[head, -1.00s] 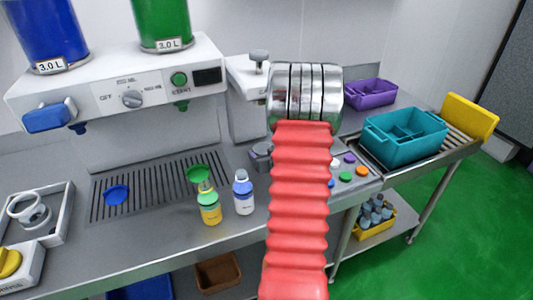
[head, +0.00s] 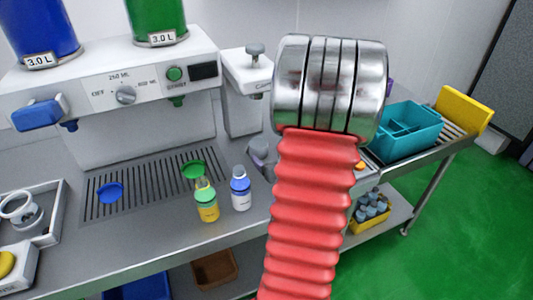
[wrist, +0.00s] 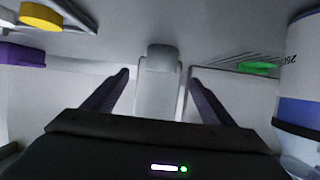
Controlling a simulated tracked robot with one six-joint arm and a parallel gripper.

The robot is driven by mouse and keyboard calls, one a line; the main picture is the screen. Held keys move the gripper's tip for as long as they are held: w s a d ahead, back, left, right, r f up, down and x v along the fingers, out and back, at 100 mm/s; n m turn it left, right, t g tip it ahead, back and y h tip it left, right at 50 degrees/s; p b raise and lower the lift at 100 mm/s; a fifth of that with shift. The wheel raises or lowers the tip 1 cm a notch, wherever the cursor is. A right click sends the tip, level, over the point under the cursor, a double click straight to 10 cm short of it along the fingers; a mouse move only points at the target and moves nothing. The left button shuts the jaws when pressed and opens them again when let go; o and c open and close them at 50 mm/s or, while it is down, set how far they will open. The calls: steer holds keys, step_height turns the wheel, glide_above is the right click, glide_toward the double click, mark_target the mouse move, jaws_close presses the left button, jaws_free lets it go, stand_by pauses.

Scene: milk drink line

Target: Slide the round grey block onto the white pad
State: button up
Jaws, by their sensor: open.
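My gripper (wrist: 158,72) is open in the wrist view, with one dark finger on each side. Between and beyond the fingers stands a pale grey piece (wrist: 160,58) with a rounded end. I cannot tell whether it is the round grey block or whether the fingers touch it. In the head view my red arm and its metal joint hide most of the area around the gripper. I cannot make out the white pad in either current view.
A blue-and-white bottle (head: 241,190) and a yellow-and-green bottle (head: 206,202) stand left of my arm; a bottle (wrist: 300,85) is close in the wrist view. The slotted tray (head: 146,184) lies behind them. A teal bin (head: 405,128) stands right.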

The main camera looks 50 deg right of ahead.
steer(key=shift+v, duration=1)
steer(key=shift+f, duration=0.1)
steer(key=shift+s+d, duration=0.1)
